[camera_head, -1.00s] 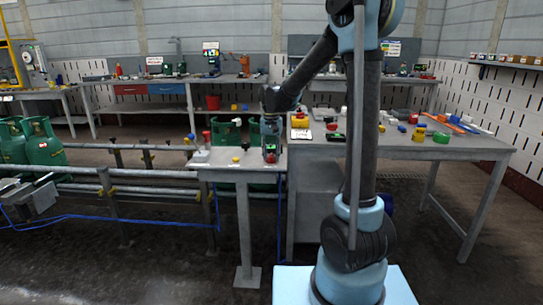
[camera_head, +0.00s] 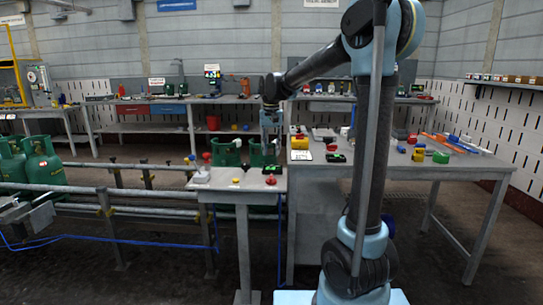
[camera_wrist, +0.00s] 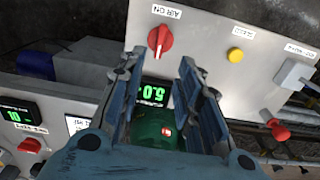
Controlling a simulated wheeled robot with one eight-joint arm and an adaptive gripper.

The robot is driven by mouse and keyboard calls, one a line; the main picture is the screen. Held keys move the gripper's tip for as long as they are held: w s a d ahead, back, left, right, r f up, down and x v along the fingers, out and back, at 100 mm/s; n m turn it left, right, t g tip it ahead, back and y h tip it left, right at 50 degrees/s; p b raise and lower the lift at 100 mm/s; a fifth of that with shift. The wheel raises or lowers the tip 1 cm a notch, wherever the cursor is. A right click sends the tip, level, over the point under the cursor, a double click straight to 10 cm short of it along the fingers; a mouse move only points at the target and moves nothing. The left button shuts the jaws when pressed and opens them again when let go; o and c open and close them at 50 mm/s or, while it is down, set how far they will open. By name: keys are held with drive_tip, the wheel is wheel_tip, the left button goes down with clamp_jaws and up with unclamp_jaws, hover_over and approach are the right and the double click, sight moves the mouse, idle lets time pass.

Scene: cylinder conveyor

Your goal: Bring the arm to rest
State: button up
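My arm reaches up and leftward in the head view. My gripper (camera_head: 270,122) hangs above the small steel table (camera_head: 222,183), clear of its top. In the wrist view my gripper (camera_wrist: 161,62) has its two fingers apart, with nothing clearly held. A green, rounded object with a red mark (camera_wrist: 155,130) shows between and beyond the fingers. A digital display (camera_wrist: 155,91) shows partly between them.
The small table carries a red knob (camera_head: 270,180) and yellow button (camera_head: 236,181). Green gas cylinders stand at left (camera_head: 45,165) and behind the table (camera_head: 226,153). A cluttered workbench (camera_head: 440,172) stands right. Conveyor rails (camera_head: 100,190) run left.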

idle(0.3)
drive_tip(key=s+d, duration=0.9)
drive_tip(key=s+d+f, duration=0.4)
drive_tip(key=s+f, duration=0.1)
drive_tip(key=s, duration=0.2)
drive_tip(key=s+d+f+t, duration=0.1)
drive_tip(key=s+d+f, duration=0.3)
drive_tip(key=s+f, duration=0.2)
drive_tip(key=s+d+f+t, duration=0.1)
drive_tip(key=s+d+f, duration=0.3)
drive_tip(key=s, duration=0.6)
wheel_tip(320, 180, down, 2)
drive_tip(key=shift+s+d+f+n, duration=0.15)
drive_tip(key=shift+d+f+n, duration=0.1)
drive_tip(key=shift+n, duration=0.15)
drive_tip(key=shift+w+f, duration=0.15)
drive_tip(key=shift+w, duration=0.3)
